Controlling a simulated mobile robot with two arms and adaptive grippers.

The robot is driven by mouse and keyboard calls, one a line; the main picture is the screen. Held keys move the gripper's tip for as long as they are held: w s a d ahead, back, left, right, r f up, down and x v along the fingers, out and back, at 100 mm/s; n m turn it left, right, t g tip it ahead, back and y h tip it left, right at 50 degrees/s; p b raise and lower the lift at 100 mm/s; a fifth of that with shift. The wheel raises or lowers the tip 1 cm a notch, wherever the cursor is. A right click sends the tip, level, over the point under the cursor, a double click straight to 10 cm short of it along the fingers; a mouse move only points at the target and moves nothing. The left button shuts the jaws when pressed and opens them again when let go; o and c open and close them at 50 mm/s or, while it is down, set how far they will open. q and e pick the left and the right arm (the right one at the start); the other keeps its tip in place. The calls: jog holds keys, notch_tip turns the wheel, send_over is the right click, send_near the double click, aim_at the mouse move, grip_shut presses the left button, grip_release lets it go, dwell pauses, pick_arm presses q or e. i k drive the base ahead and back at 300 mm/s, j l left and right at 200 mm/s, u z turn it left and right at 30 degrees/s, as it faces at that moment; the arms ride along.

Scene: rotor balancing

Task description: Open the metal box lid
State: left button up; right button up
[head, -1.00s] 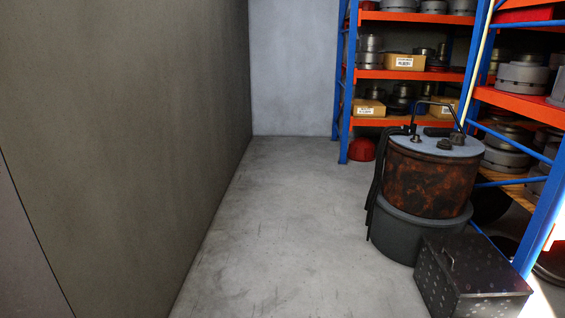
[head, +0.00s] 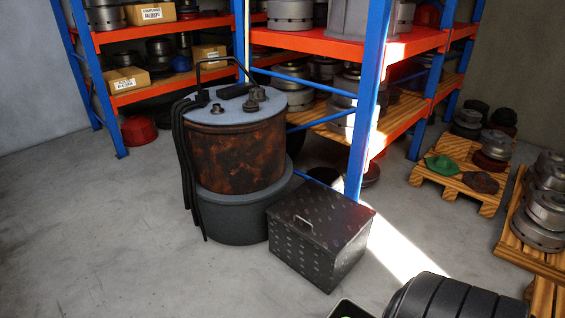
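The metal box (head: 308,255) is dark with a tread-like pattern and stands on the floor, right of centre in the head view. Its lid (head: 325,218) is closed flat on top. A light metal handle (head: 304,224) shows near the lid's front left edge. Neither of my grippers is in the head view.
A rusty drum (head: 237,155) on a dark round base (head: 235,222), with hoses hanging down, stands left of the box. Blue and orange shelves (head: 340,47) rise behind. Pallets (head: 458,186) with rotors lie to the right. A black ribbed object (head: 455,300) is at the bottom. Open floor lies left.

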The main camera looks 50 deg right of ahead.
aim_at(330, 220)
jog(key=i+z, duration=0.15)
jog(key=i, duration=0.45)
jog(key=i+j+z, duration=0.15)
jog(key=i, duration=0.4)
jog(key=i+j+z, duration=0.2)
jog(key=i, duration=0.4)
jog(key=l, duration=0.1)
